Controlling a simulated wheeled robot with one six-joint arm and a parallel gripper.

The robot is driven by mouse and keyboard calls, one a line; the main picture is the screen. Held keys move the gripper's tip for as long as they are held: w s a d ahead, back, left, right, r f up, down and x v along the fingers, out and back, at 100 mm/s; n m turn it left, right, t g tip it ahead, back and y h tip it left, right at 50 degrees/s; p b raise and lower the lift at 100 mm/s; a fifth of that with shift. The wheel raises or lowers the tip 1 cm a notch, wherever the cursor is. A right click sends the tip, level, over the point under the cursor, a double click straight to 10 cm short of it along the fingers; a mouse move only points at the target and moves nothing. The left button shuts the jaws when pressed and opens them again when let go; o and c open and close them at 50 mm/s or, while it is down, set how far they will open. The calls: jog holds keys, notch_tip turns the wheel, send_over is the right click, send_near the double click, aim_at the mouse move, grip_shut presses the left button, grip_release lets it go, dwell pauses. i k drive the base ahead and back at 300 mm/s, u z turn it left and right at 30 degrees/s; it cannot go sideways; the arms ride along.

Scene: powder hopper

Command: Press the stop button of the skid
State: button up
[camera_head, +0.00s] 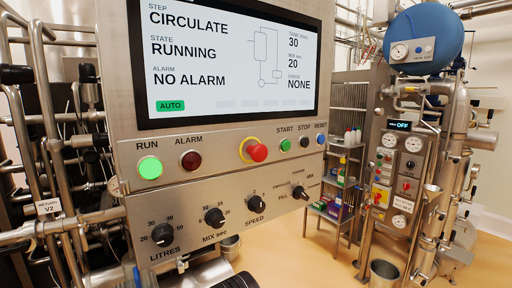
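The skid's control panel (205,170) fills the middle of the view. The stop button (304,142) is a small dark button under the label STOP, on the right of the panel below the screen. The screen (230,60) reads CIRCULATE, RUNNING, NO ALARM. The green RUN lamp (150,168) is lit. The red ALARM lamp (190,160) looks dark. My gripper is not visible; grey and black parts at the bottom edge look like my arm.
A red emergency stop (257,152) with a yellow ring protrudes left of the start button. Several black knobs (214,217) stick out along the lower panel. Pipes (50,130) crowd the left. A second machine (395,170) and open floor are at the right.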

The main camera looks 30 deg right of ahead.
aim_at(305, 142)
jog(key=z, duration=1.25)
